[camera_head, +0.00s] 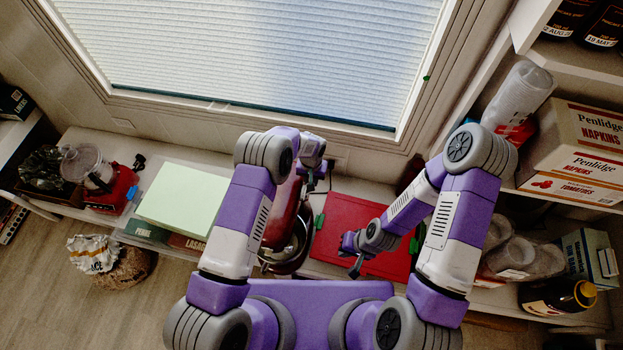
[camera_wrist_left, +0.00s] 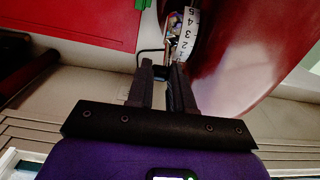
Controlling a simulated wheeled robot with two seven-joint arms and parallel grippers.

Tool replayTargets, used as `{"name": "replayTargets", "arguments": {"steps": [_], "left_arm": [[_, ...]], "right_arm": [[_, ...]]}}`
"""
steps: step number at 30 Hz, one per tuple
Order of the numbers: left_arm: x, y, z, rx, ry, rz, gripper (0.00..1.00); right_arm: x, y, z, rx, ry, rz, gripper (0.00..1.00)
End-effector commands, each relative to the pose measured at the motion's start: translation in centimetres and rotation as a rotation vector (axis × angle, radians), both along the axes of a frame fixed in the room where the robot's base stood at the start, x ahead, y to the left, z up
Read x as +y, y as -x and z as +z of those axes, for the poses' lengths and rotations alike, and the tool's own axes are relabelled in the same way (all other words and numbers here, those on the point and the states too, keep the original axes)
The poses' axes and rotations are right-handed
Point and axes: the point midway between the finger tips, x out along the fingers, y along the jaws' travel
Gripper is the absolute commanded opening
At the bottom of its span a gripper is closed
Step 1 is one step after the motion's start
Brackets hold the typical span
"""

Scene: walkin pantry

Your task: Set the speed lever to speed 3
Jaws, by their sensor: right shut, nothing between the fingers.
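The red stand mixer (camera_head: 283,215) stands on the counter below the window, partly hidden behind my left arm. In the left wrist view its glossy red body (camera_wrist_left: 245,50) fills the right side. A white speed scale (camera_wrist_left: 187,36) with black numbers is on it. The thin speed lever (camera_wrist_left: 169,52) runs beside the scale, its dark end near the low numbers. My left gripper (camera_wrist_left: 163,72) has its fingers on either side of that end, apart from each other; whether they grip it is unclear. My right gripper (camera_head: 355,268) is shut and empty over the red board.
A red board (camera_head: 352,222) lies right of the mixer. A pale green board (camera_head: 183,197) and boxes lie to the left. A red appliance (camera_head: 108,190) stands farther left.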

Motion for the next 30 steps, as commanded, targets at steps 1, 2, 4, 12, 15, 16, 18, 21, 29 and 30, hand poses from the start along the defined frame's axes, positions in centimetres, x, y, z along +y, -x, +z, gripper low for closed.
{"name": "replayTargets", "arguments": {"steps": [1,2,4,12,15,16,18,21,29,30], "left_arm": [[0.0,0.0,0.0,0.0,0.0,0.0,0.12],[0.0,0.0,0.0,0.0,0.0,0.0,0.07],[0.0,0.0,0.0,0.0,0.0,0.0,0.0],[0.0,0.1,0.2,-0.016,0.002,-0.001,0.0],[0.1,0.3,0.3,-0.04,0.006,-0.002,0.0],[0.1,0.4,0.4,-0.051,0.008,-0.001,0.0],[0.1,0.6,0.5,-0.081,0.014,-0.002,0.0],[0.2,1.0,0.7,-0.135,0.025,-0.003,0.0],[0.5,2.4,0.9,-0.325,0.06,-0.004,0.0],[0.5,2.6,0.8,-0.356,0.066,-0.005,0.0]], "right_arm": [[0.0,0.0,0.0,0.0,0.0,0.0,0.0],[0.0,0.0,0.0,0.0,0.0,0.0,0.0],[0.0,0.0,0.0,0.0,0.0,0.0,0.0],[0.0,0.0,0.2,0.0,0.0,0.0,0.0],[0.0,0.0,0.4,0.0,0.0,0.0,0.0],[0.0,0.0,0.6,0.0,0.0,0.0,0.0],[0.0,0.0,0.8,0.0,0.0,0.0,0.0],[0.0,0.0,1.2,0.0,0.0,0.0,0.0],[0.0,0.0,1.2,0.0,0.0,0.0,0.0],[0.0,0.0,1.0,0.0,0.0,0.0,0.0]]}}
